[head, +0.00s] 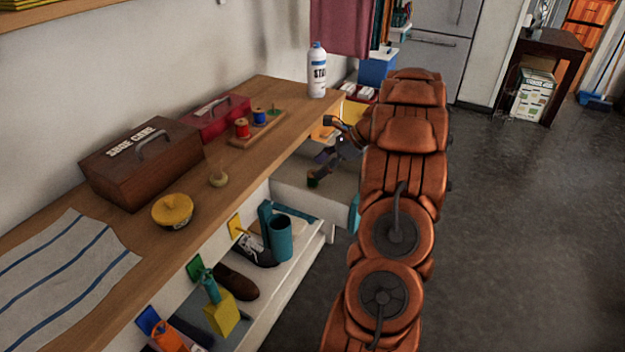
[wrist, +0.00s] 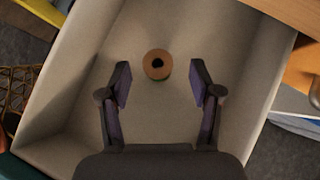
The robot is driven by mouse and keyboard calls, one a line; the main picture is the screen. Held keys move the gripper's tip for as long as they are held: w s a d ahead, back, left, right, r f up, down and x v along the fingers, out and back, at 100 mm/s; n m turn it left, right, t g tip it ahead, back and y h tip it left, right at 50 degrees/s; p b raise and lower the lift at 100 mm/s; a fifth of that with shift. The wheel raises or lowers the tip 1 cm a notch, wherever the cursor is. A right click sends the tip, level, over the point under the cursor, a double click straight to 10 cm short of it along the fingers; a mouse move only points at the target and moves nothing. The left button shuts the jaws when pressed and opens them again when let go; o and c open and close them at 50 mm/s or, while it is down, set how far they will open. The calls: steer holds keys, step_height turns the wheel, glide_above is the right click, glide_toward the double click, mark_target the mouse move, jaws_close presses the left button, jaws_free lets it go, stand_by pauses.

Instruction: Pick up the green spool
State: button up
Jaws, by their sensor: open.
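The green spool (wrist: 158,65) stands on end in a pale open drawer (wrist: 225,35). The wrist view looks down on its round wooden top with a dark centre hole, and only a thin green edge shows. In the head view the spool (head: 312,182) is a small dark green shape near the gripper. My gripper (wrist: 161,80) is open, with its fingers to the left and right of the spool. The spool lies just beyond the fingertips in the picture, with no visible contact. The gripper (head: 322,168) reaches down into the drawer in the head view.
Drawer walls surround the gripper. The wooden counter (head: 110,270) beside it holds a spool rack (head: 240,141) with red (head: 242,128) and blue (head: 259,115) spools, a white bottle (head: 317,72) and a brown box (head: 140,165). Open floor (head: 520,220) lies to the right.

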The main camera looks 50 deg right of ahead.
mark_target(310, 175)
steer(key=shift+x, duration=3.2)
steer(key=shift+s, duration=0.2)
steer(key=shift+c, duration=0.3)
steer(key=c, duration=1)
